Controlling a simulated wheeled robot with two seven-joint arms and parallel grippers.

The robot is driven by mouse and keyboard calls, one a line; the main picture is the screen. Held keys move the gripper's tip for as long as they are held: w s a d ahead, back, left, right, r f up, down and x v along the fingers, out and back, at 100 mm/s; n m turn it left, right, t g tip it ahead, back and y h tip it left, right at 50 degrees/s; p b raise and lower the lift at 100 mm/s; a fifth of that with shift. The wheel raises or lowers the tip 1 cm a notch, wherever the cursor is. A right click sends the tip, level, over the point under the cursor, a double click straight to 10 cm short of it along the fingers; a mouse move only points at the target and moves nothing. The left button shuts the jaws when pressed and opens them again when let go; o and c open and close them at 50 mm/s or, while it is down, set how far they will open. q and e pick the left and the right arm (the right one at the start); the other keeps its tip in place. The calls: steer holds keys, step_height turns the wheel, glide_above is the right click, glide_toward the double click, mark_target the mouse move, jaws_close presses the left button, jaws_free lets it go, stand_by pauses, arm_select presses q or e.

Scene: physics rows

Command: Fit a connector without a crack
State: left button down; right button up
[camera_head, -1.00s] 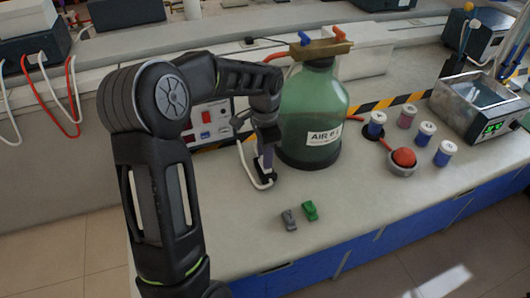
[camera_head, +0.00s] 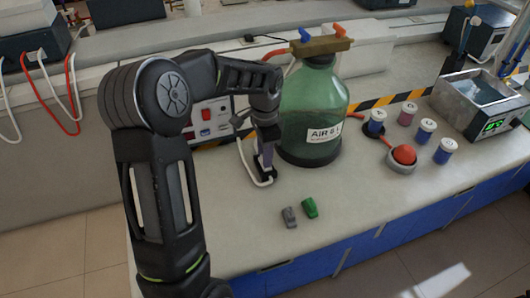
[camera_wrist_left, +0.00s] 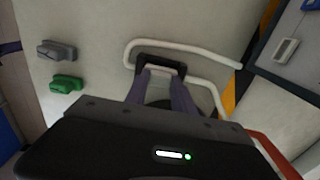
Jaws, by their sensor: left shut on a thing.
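My left gripper (camera_head: 266,176) is low over the bench, beside the green bottle (camera_head: 313,110) labelled "AIR". It is shut on a white tube (camera_head: 246,160), which bends around the fingertips. In the left wrist view the tube (camera_wrist_left: 190,45) loops past a dark piece at the fingertips; the exact grip is partly hidden. A grey connector (camera_head: 289,217) and a green connector (camera_head: 310,208) lie side by side on the bench, in front of the gripper and apart from it. Both also show in the left wrist view, grey (camera_wrist_left: 57,50) above green (camera_wrist_left: 66,83). My right gripper is not in view.
A panel with red switches (camera_head: 207,115) stands behind the gripper. A red ball in a grey cup (camera_head: 403,156), several lidded jars (camera_head: 425,132) and a metal bath (camera_head: 482,103) stand to the right. Striped tape (camera_head: 392,103) runs behind. The bench front is mostly clear.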

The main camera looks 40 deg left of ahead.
arm_select(q)
steer(key=shift+f, duration=0.5)
stand_by(0.9)
steer(key=c, duration=1)
jaws_free()
steer(key=shift+r, duration=0.1)
step_height(320, 180, up, 8)
steer(key=shift+f+b, duration=0.15)
steer(key=shift+b, duration=0.25)
